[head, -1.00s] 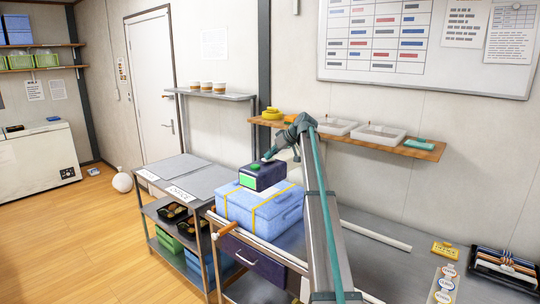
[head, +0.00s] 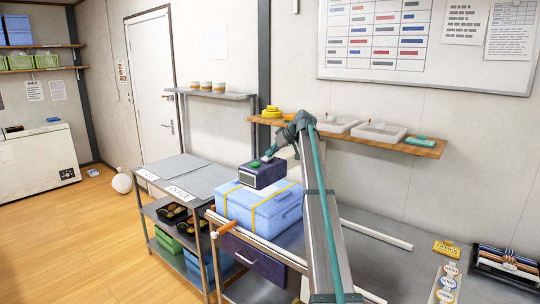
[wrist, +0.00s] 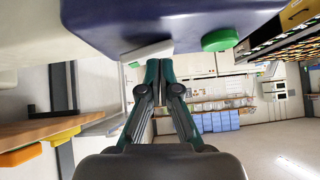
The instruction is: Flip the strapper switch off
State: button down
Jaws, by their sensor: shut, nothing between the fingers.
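The strapper is a dark purple box (head: 268,176) sitting on a light blue strapped box (head: 265,208). Its front panel (head: 247,180) is pale and unlit. A white switch piece (wrist: 148,50) on the strapper shows right at my fingertips. My gripper (wrist: 159,68) is shut and empty, with its tips against or very close to this switch. In the head view my gripper (head: 267,158) is over the strapper's top; the switch is hard to make out there.
A wall shelf (head: 410,148) with white trays and a yellow item is behind my arm. A grey cart (head: 190,180) with food trays stands to the left. The bench to the right holds a yellow item (head: 446,248) and a dark rack (head: 507,265).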

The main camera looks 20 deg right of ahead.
dwell(0.3)
jog(key=r, duration=0.1)
jog(key=r+p, duration=0.1)
jog(key=r, duration=0.2)
jog(key=shift+s+a+r, duration=0.15)
jog(key=shift+a+r, duration=0.05)
jog(key=shift+a, duration=0.15)
jog(key=s+a+b+v, duration=0.1)
jog(key=b+v, duration=0.1)
jog(key=v, duration=0.7)
jog(key=shift+s+b, duration=0.25)
jog(key=shift+b, duration=0.15)
jog(key=shift+a, duration=0.1)
